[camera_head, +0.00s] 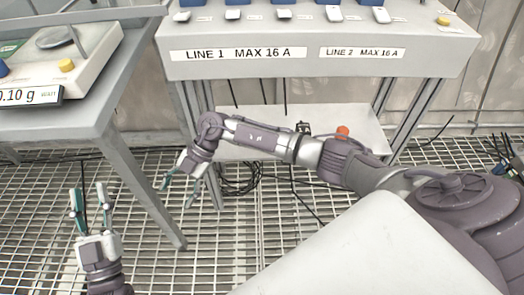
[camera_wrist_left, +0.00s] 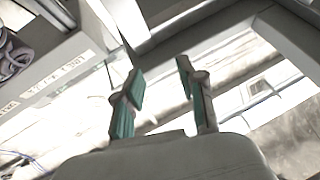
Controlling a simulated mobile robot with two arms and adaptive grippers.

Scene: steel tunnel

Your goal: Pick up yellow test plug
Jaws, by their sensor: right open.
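A small yellow piece (camera_head: 443,21) sits on the top of the line panel (camera_head: 430,70) at its right end; it looks like the yellow test plug but is too small to be sure. My left gripper (camera_head: 88,192) is low at the left, pointing up, beside the left table's leg. Its fingers are apart with nothing between them, as the left wrist view (camera_wrist_left: 160,70) also shows. My right gripper (camera_head: 180,193) reaches across from the right, below the panel's left part. It is open and empty. Both grippers are far from the yellow piece.
The panel carries several blue and white switches (camera_head: 283,13). A low shelf (camera_head: 260,115) under the panel bears an orange-red object (camera_head: 342,132). Cables lie on the grating floor.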

